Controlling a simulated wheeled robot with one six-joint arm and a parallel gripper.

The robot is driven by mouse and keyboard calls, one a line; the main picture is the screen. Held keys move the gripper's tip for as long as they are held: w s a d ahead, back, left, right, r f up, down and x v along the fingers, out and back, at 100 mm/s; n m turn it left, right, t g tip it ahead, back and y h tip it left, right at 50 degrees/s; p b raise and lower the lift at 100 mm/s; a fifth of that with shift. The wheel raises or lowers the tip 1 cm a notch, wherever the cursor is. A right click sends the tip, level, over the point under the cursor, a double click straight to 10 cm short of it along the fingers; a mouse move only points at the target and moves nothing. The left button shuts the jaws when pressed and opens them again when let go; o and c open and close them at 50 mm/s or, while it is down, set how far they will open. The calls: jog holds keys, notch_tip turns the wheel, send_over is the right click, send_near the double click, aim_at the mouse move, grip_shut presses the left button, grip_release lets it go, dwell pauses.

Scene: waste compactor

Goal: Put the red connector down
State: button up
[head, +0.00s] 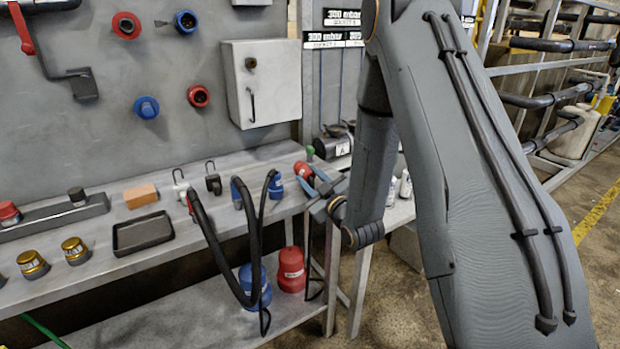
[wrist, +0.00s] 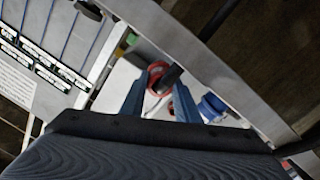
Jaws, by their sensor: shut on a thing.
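The red connector (head: 303,169) is at my gripper's tips in the head view, at the right end of the grey workbench. My gripper (head: 309,180) has blue fingers and is shut on it. In the wrist view, the red connector (wrist: 158,67) shows as a red ring with a dark part, between the tips of my gripper (wrist: 160,88). The bench top lies behind it; I cannot tell whether the connector touches it. My arm hides part of the bench end.
A blue connector (head: 276,186) stands close left of my gripper; a blue one also shows in the wrist view (wrist: 213,107). Black hoses (head: 215,245) hang over the bench front. A black tray (head: 143,233) and an orange block (head: 141,196) lie further left. A grey wall box (head: 262,82) is behind.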

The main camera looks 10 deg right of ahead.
jog(key=shift+f, duration=0.1)
jog(key=o, duration=1.1)
jog(key=shift+r, duration=0.2)
jog(key=s+d+f+m+g+h+b, duration=0.1)
jog(key=s+d+f+m+g+h, duration=0.15)
jog(key=s+g, duration=0.45)
jog(key=s+d+f+m+g+h, duration=0.1)
jog(key=s+f+m+g, duration=0.15)
jog(key=s, duration=0.75)
jog(key=s+a+r+m+g, duration=0.1)
jog(key=s+g, duration=0.1)
jog(key=s, duration=0.3)
jog(key=s+a+r+m+g, duration=0.1)
jog(key=s+g, duration=0.2)
jog(key=s, duration=0.3)
jog(key=s+a+r+m+g, duration=0.1)
jog(key=s+g, duration=0.2)
jog(key=s, duration=0.3)
jog(key=shift+s+a+r+h, duration=0.1)
jog(key=shift+s+r+h, duration=0.15)
